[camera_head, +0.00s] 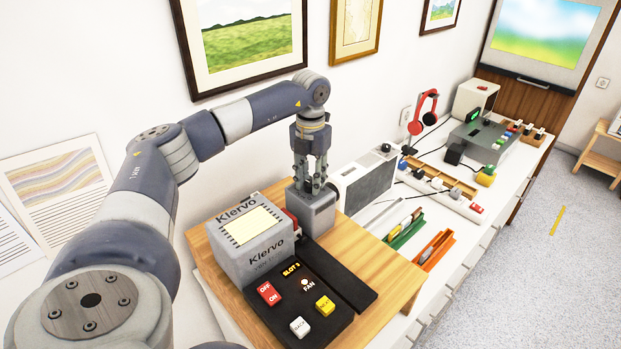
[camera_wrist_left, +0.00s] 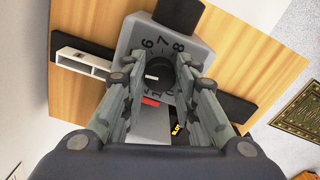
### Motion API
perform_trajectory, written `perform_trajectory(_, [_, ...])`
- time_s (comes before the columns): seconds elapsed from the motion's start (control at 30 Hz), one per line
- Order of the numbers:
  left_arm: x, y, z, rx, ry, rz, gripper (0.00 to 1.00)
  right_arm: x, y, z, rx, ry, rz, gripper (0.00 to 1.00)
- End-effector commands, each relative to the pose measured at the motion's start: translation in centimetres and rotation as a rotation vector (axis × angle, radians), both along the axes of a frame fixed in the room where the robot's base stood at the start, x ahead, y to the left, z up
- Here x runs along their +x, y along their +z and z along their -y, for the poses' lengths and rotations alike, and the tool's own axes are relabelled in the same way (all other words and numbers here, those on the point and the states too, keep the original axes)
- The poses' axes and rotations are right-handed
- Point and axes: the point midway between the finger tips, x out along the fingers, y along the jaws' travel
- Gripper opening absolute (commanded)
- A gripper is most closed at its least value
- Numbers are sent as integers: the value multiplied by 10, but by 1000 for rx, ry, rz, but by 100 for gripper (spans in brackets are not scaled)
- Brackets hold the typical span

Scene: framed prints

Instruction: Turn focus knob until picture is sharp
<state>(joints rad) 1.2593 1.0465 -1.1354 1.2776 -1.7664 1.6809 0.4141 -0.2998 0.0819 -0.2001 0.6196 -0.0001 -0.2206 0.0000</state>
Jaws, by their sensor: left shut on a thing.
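The dark round focus knob (camera_wrist_left: 157,75) sits on top of a small grey housing with numbers such as 6, 7 and 8 around it. That grey housing (camera_head: 318,216) stands beside the grey Klervo projector (camera_head: 262,252) on a wooden board. My left gripper (camera_head: 311,188) points down from above, and in the left wrist view its fingers are shut around the knob. In the head view the fingers hide the knob. The picture on the screen (camera_head: 541,32) at the back right is blurred, with soft blue, white and green areas. My right gripper is not in view.
A black control panel (camera_head: 330,308) with red, white and yellow buttons lies in front of the projector. A grey speaker-like box (camera_head: 366,180), green and orange trays and red headphones (camera_head: 422,112) stand farther right on the white counter. Framed prints hang on the wall.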

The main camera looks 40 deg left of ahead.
Motion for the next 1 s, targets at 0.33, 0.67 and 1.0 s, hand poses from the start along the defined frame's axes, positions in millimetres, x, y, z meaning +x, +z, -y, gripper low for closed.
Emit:
perform_trajectory(0.33, [0, 0, 0, 0, -261, 1, 4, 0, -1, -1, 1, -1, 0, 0])
perform_trajectory(0.67, [0, 1, 0, 1, -575, 1, 4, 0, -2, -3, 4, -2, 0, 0])
perform_trajectory(1.0, [0, 1, 1, 1, -892, 2, 4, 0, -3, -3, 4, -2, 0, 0])
